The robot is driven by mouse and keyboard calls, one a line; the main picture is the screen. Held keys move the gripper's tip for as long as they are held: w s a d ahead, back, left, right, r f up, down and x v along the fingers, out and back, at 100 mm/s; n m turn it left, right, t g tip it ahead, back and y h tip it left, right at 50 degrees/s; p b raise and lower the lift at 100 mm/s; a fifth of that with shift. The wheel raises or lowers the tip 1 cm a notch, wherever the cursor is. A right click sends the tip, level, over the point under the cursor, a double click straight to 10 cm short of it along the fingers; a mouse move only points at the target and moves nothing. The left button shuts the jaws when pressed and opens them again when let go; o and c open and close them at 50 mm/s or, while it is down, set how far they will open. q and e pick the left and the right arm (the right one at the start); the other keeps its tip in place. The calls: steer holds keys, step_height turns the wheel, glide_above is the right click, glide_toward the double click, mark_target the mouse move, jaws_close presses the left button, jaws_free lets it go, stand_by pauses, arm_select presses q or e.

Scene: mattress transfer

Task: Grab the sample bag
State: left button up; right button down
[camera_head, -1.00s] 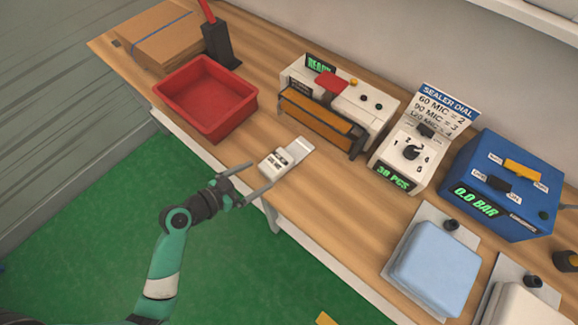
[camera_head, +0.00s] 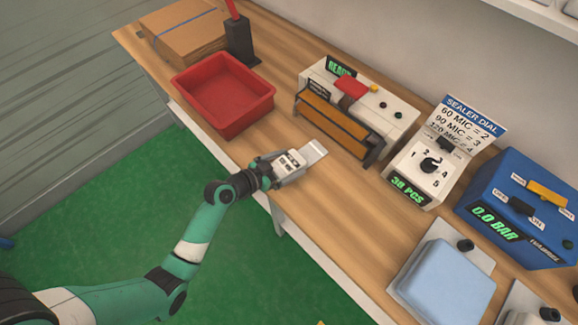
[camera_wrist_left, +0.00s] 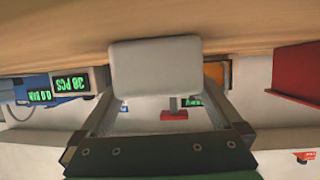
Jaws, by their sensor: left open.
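The sample bag (camera_head: 294,165) is a small pale grey pouch with dark print and a lighter flap, lying near the front edge of the wooden bench. My left gripper (camera_head: 280,169) is open at the bag's near end, its fingers on either side of it. In the left wrist view the pale bag (camera_wrist_left: 155,68) fills the space between the fingertips of the left gripper (camera_wrist_left: 158,95). I cannot tell whether the fingers touch it. My right gripper is not in view.
A red tray (camera_head: 222,128) stands left of the bag. Behind it is a white sealer (camera_head: 392,110) with an orange bar. A dial box (camera_head: 425,172), a blue pressure box (camera_head: 520,205) and a pale blue pad (camera_head: 447,285) lie to the right. Bare bench (camera_head: 330,205) lies between.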

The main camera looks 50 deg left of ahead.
arm_select(q)
steer(key=shift+x, duration=0.9)
steer(key=c, duration=1.4)
steer(key=shift+o, duration=0.2)
steer(key=shift+r+p, duration=0.35)
steer(key=shift+r, duration=0.35)
steer(key=r+p, duration=0.2)
steer(key=r, duration=0.1)
steer(key=shift+s+d, duration=0.15)
steer(key=shift+d, duration=0.1)
steer(key=s+d+r+p, duration=0.2)
steer(key=d+r+p, duration=0.1)
steer(key=d, duration=0.3)
steer(key=s+d+r+p, duration=0.2)
steer(key=s+d+r, duration=0.1)
steer(key=d+r, duration=0.2)
steer(key=shift+d+r+p, duration=0.35)
steer(key=shift+d+p, duration=0.05)
steer(key=shift+d, duration=0.4)
